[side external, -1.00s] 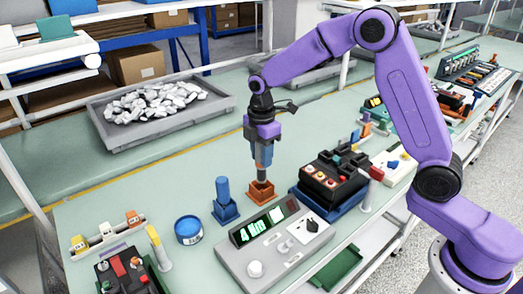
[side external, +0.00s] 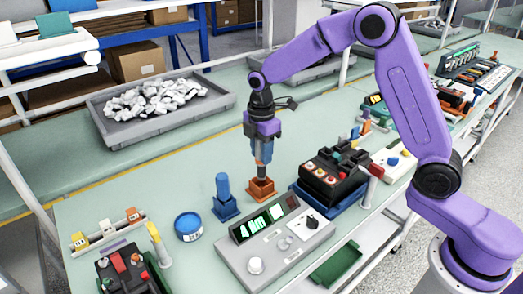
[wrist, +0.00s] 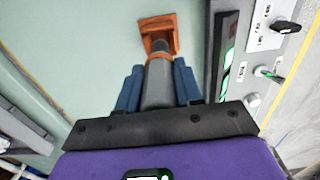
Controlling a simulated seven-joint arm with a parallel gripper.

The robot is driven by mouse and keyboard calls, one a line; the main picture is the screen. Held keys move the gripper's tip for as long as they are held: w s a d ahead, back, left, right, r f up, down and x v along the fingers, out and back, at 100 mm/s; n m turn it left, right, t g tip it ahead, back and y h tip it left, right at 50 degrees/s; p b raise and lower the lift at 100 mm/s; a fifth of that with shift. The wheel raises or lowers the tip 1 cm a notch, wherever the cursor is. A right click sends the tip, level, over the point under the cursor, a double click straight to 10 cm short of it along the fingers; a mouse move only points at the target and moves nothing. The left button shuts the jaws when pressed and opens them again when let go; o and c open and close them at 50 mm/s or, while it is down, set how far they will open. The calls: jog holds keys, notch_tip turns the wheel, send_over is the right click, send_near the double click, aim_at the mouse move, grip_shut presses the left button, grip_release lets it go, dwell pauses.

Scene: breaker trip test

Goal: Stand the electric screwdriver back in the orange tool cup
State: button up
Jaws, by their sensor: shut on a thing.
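The electric screwdriver (side external: 262,171) hangs upright, nose down, from my gripper (side external: 263,157). In the wrist view its grey body (wrist: 159,85) shows between the two blue fingers of my gripper (wrist: 158,72), which are shut on it. The orange tool cup (side external: 261,191) stands on the green bench directly below. The screwdriver's nose is at the cup's mouth in the side view, and it overlaps the cup (wrist: 158,24) in the wrist view. I cannot tell how far inside the tip is. My gripper hides the upper part of the screwdriver.
A blue holder with a blue cylinder (side external: 223,192) stands left of the cup. A grey test box (side external: 275,238) with a green display lies in front. A black breaker unit on a blue base (side external: 334,178) stands to the right. Bench behind the cup is clear.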

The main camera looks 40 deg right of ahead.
aim_at(262, 167)
jog(key=shift+f, duration=2.7)
dwell(0.4)
jog(key=o, duration=1.1)
notch_tip(262, 167, up, 17)
jog(key=shift+r, duration=0.2)
jog(key=shift+s+a, duration=0.2)
jog(key=shift+s, duration=0.3)
jog(key=s+d+f+m, duration=0.1)
jog(key=s+d+f, duration=0.1)
jog(key=s, duration=0.9)
jog(key=s+d+f+m, duration=0.2)
jog(key=s, duration=0.9)
jog(key=s+d+f+m, duration=0.2)
jog(key=s, duration=0.9)
jog(key=shift+s+d, duration=0.3)
